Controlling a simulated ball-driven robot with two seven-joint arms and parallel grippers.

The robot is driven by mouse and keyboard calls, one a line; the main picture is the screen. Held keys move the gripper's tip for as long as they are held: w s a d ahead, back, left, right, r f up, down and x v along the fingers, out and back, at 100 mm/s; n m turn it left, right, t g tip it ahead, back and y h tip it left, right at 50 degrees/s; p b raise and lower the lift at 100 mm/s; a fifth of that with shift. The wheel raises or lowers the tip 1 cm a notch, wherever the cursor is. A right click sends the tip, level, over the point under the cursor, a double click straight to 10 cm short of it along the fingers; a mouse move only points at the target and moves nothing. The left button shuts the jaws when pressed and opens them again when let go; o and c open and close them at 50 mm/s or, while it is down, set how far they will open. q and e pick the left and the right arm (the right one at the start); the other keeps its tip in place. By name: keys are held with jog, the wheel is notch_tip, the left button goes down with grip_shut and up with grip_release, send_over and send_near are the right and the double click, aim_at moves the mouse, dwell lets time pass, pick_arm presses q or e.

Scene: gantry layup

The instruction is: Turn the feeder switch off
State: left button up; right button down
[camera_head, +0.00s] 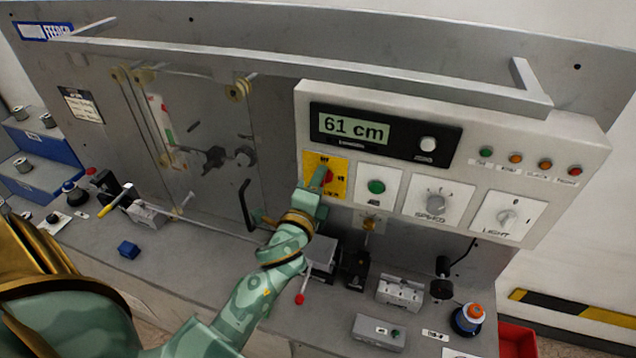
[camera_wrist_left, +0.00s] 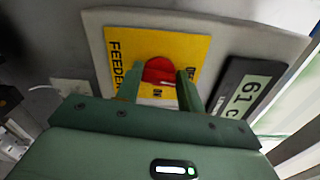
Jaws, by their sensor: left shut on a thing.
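The feeder switch is a red knob (camera_head: 328,174) on a yellow plate (camera_head: 340,165), at the left end of the light control panel. In the left wrist view the red knob (camera_wrist_left: 158,71) sits between my fingers, on the yellow plate (camera_wrist_left: 195,48) marked FEEDER. My left gripper (camera_head: 321,183) is shut on the knob, with one finger on each side of it. The fingers partly hide the knob and the lower plate, so I cannot tell for certain which position it points to. My right gripper is not in view.
A display (camera_head: 354,129) reading 61 cm is above the switch. A green button (camera_head: 376,187), a speed knob (camera_head: 436,202) and a light switch (camera_head: 507,217) are to its right. A metal rail (camera_head: 300,68) runs above the panel. Small fixtures stand on the bench below.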

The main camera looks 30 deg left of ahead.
pick_arm(q)
jog(key=shift+n, duration=1)
jog(key=o, duration=1)
jog(key=shift+a, duration=0.1)
jog(key=b+v, duration=0.4)
jog(key=v, duration=1.2)
jog(key=shift+s+b, duration=0.2)
jog(key=shift+b, duration=0.15)
jog(key=shift+f, duration=0.15)
